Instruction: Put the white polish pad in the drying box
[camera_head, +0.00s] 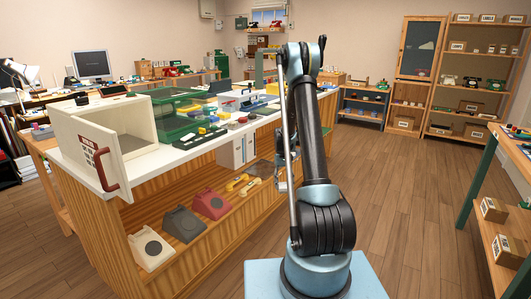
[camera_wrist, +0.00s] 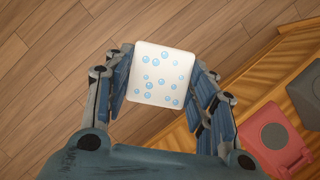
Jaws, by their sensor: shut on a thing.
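The white polish pad (camera_wrist: 160,76), a rounded square with blue droplet marks, is in the wrist view. My gripper (camera_wrist: 161,84) is shut on it, with a finger along its left and right sides. The pad is held above the floor beside the wooden counter. In the head view my own arm hides most of the gripper, and I cannot make out the pad there. A white box (camera_head: 128,127) stands on the counter's near left end, apparently the drying box. Its door (camera_head: 92,150), with a red handle and a label, hangs open; its inside looks empty.
The white countertop (camera_head: 178,153) also bears green cases (camera_head: 185,120) and small parts. Several dial phones, one of them red (camera_head: 211,203), sit on the shelf below. A side table (camera_head: 510,160) stands at the right. The wooden floor (camera_head: 410,185) between is clear.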

